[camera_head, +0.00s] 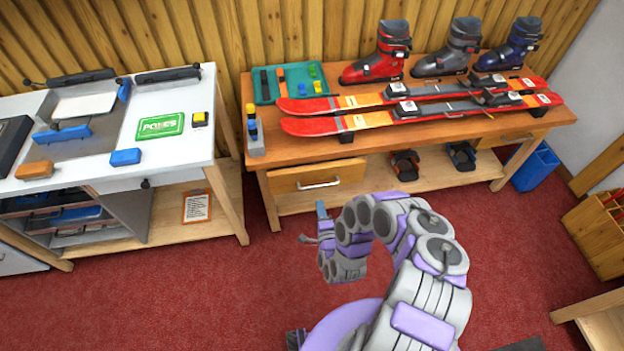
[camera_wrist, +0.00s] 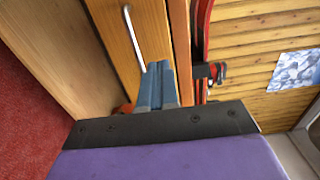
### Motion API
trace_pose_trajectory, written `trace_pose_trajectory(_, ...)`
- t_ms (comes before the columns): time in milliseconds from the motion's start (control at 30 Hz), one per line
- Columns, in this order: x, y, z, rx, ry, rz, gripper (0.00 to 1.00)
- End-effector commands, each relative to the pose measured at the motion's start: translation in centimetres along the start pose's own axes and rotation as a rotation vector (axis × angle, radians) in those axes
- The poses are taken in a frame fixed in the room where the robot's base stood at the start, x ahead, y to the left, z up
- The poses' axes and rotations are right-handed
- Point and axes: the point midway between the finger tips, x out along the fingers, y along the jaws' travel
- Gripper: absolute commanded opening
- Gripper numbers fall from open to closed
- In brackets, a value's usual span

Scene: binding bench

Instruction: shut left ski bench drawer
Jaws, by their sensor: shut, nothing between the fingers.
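The left ski bench drawer (camera_head: 289,181) has a light wooden front with a pale bar handle (camera_head: 320,184), under the left end of the ski bench top (camera_head: 374,143). My gripper (camera_head: 321,205) shows just below the handle in the head view. Its blue-grey fingers (camera_wrist: 158,70) are shut together and empty, pointing at the drawer. Whether the tips touch the front cannot be told.
Red skis (camera_head: 370,122), ski boots (camera_head: 377,60) and a teal tray (camera_head: 268,98) are on the bench top. A lower shelf (camera_head: 425,178) holds bindings. A white workbench (camera_head: 95,150) stands at left. Red carpet (camera_head: 210,300) is clear in front.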

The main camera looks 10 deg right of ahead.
Motion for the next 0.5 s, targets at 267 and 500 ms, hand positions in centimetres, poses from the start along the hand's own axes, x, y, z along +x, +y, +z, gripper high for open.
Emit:
trace_pose_trajectory(267,1.1,-0.2,0.3,-0.006,-0.005,0.0,0.0)
trace_pose_trajectory(500,2.1,-0.1,0.1,-0.004,-0.004,-0.001,0.0)
